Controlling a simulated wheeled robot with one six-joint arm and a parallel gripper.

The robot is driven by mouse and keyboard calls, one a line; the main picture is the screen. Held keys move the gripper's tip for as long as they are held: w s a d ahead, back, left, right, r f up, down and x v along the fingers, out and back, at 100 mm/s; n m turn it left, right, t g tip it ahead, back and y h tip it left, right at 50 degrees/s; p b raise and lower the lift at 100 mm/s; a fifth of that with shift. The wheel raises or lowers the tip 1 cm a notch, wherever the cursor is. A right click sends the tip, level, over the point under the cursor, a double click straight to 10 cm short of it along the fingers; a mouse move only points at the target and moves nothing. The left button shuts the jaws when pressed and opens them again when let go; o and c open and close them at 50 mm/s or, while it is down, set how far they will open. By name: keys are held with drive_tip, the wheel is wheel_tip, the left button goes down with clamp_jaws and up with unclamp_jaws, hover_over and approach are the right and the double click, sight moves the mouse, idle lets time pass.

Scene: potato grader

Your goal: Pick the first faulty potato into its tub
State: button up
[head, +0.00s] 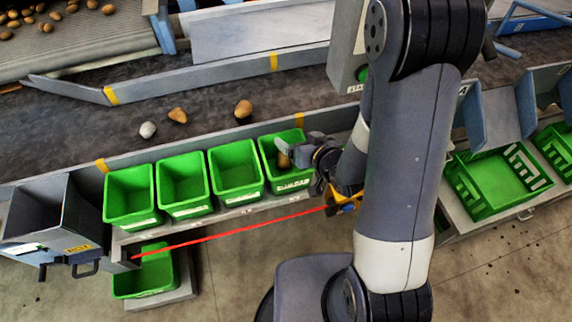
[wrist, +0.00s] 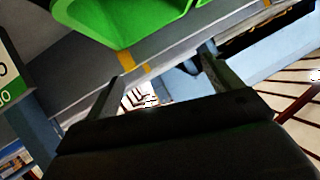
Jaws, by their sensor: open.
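My gripper (head: 284,150) is over the right-hand green tub (head: 270,145) of a row in the head view. Its jaws are open, and in the wrist view the two fingers (wrist: 160,75) stand apart with nothing between them. A brown potato (head: 283,161) shows just below the fingers, within the outline of that tub; I cannot tell whether it rests on the bottom. A grey potato (head: 148,130) and two brown potatoes, one left (head: 177,115) and one right (head: 243,109), lie on the dark belt. A green tub (wrist: 120,25) also fills the top of the wrist view.
Three more tubs, left (head: 129,192), middle (head: 182,180) and right (head: 236,170), look empty. A grey hopper (head: 75,225) stands left, with a lower green tub (head: 145,275) beside it. Green crates (head: 500,180) are at right. A red line crosses before the tubs.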

drive_tip(key=v, duration=0.9)
drive_tip(key=shift+f, duration=0.1)
drive_tip(key=w+r+p+x, duration=0.1)
drive_tip(key=r+p+x, duration=0.1)
drive_tip(key=x, duration=0.7)
drive_tip(key=shift+w+a, duration=0.2)
drive_tip(key=shift+a, duration=0.2)
drive_tip(key=shift+f, duration=0.1)
